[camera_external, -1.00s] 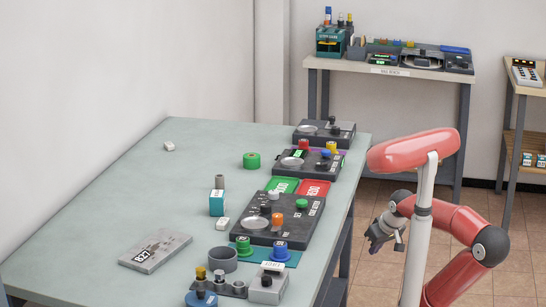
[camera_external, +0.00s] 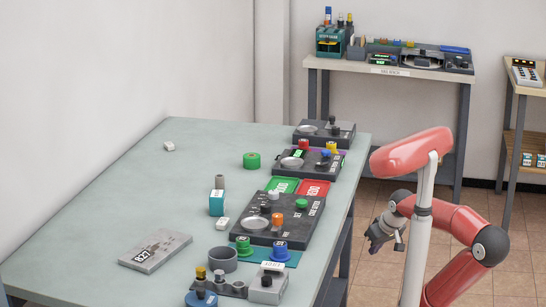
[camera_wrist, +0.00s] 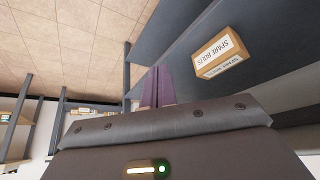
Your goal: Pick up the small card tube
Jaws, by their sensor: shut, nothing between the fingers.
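A small grey-brown cylinder (camera_external: 219,181), which looks like the card tube, stands upright on the table, just behind a teal and white box (camera_external: 216,204). Its lower end is partly hidden by the box, and I cannot tell if they touch. My gripper (camera_external: 371,243) is off the table's right side, well apart from the cylinder. In the wrist view my fingers (camera_wrist: 158,88) are together with nothing between them. The cylinder does not show in the wrist view.
The grey-green table (camera_external: 150,200) holds dark device panels (camera_external: 262,222) along its right side, a green ring (camera_external: 251,160), a wider grey ring (camera_external: 223,259) and a grey plate (camera_external: 155,250). The wrist view shows a cardboard box (camera_wrist: 220,52). The table's left half is mostly clear.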

